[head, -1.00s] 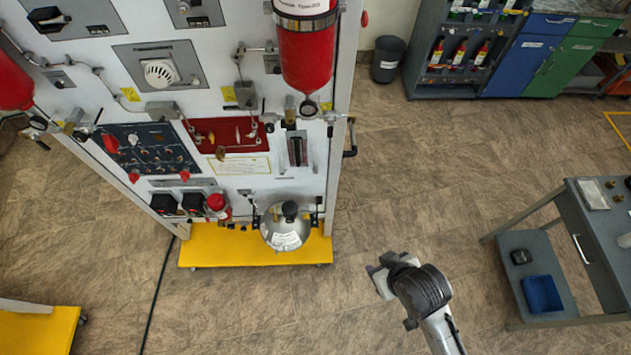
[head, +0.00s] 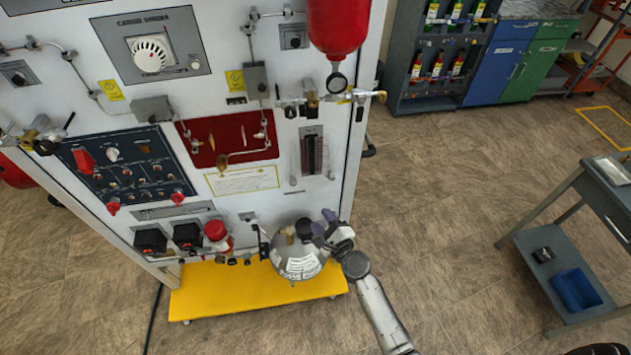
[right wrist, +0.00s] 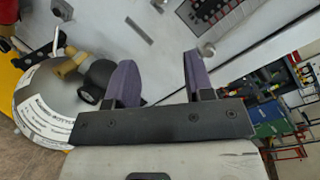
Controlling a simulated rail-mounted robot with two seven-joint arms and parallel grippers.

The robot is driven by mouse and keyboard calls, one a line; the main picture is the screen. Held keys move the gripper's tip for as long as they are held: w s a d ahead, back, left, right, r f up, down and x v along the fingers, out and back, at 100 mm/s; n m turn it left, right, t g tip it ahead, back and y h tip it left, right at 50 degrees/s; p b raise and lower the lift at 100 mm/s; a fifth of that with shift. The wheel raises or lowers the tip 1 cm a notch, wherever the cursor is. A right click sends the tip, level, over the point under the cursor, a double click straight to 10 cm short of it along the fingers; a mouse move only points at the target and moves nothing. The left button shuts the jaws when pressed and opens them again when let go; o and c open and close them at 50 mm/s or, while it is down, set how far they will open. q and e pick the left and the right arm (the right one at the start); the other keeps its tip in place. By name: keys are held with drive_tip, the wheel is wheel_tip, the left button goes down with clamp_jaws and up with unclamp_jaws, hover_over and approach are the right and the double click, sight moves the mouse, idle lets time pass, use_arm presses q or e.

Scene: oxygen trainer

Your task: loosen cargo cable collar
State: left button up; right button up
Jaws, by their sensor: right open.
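A silver round bottle (head: 298,266) with white labels sits low at the trainer panel's right side, above a yellow base. A brass fitting (head: 288,232) and dark parts are at its top. My right gripper (head: 326,222) is beside the bottle's top right, its jaws apart. In the right wrist view, the purple fingers (right wrist: 158,76) are open with nothing seen between them. The bottle (right wrist: 45,102), brass fitting (right wrist: 70,64) and a black round connector (right wrist: 97,80) are just left of the fingers. I cannot tell which part is the cable collar. My left gripper is out of view.
The white trainer panel (head: 275,195) stands on a yellow base (head: 225,292). A red cylinder (head: 337,28) hangs above right. A grey cart (head: 570,225) with a blue tray (head: 577,290) stands at right. The floor between is clear.

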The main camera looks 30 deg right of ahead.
sight(332, 179)
drive_tip(key=s+d+m+h, duration=0.2)
drive_tip(key=d+m+h, duration=0.4)
drive_tip(key=m, duration=0.3)
drive_tip(key=w+d, duration=0.1)
drive_tip(key=w, duration=0.3)
drive_tip(key=w+d+m+b, duration=0.1)
drive_tip(key=w+d, duration=0.1)
drive_tip(key=w, duration=0.2)
drive_tip(key=w+d+m+g+b, duration=0.1)
drive_tip(key=w, duration=0.2)
drive_tip(key=shift+w+d+r, duration=0.2)
drive_tip(key=shift+w+d, duration=0.45)
drive_tip(key=shift+w, duration=0.35)
drive_tip(key=shift+r, duration=0.1)
drive_tip(key=c, duration=0.6)
clamp_jaws()
